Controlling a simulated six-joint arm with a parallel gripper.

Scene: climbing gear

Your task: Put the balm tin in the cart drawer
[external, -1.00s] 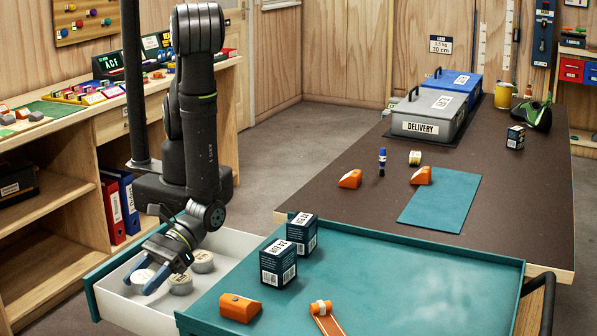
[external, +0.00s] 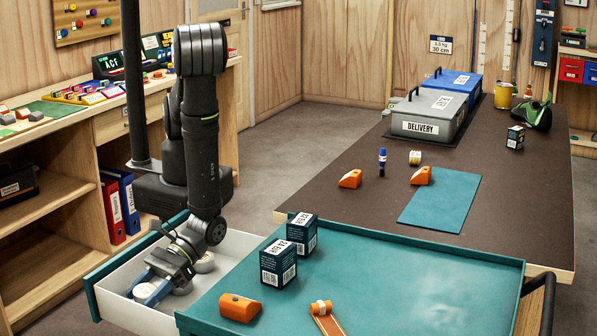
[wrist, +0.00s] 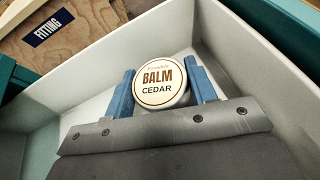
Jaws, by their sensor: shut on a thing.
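The balm tin (wrist: 162,86), round with a white lid reading BALM CEDAR, sits between the blue fingers of my gripper (wrist: 162,80) in the wrist view. The fingers are shut on its sides. In the external view my gripper (external: 156,290) is down inside the open cart drawer (external: 233,244), near its front left part, and the held tin (external: 144,291) is partly hidden by the fingers. The drawer has white inner walls and a teal front. I cannot tell whether the tin touches the drawer floor.
The teal cart top (external: 370,285) at the right holds two dark boxes (external: 278,265) and orange pieces (external: 239,307). The drawer walls stand close around my gripper.

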